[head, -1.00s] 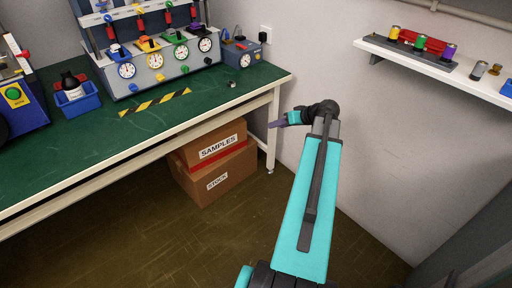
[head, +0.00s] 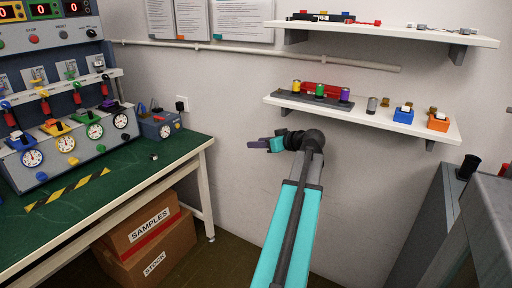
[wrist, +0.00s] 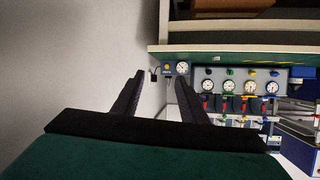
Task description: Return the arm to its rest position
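My gripper (head: 262,144) shows in the head view at the end of my teal and dark grey arm, in front of the bare wall. It is to the right of the green workbench and below the lower shelf, and nothing is near its fingers. In the wrist view its two dark fingers (wrist: 160,96) stand apart with nothing between them, so it is open and empty. The wrist view appears upside down, with the bench above the dial panel.
The green workbench (head: 130,190) at left bears a dial panel (head: 75,145) and a blue box (head: 158,125). Cardboard boxes (head: 150,245) sit under it. A lower shelf (head: 385,120) and an upper shelf (head: 385,33) hang on the wall. A grey cabinet (head: 470,230) stands at right.

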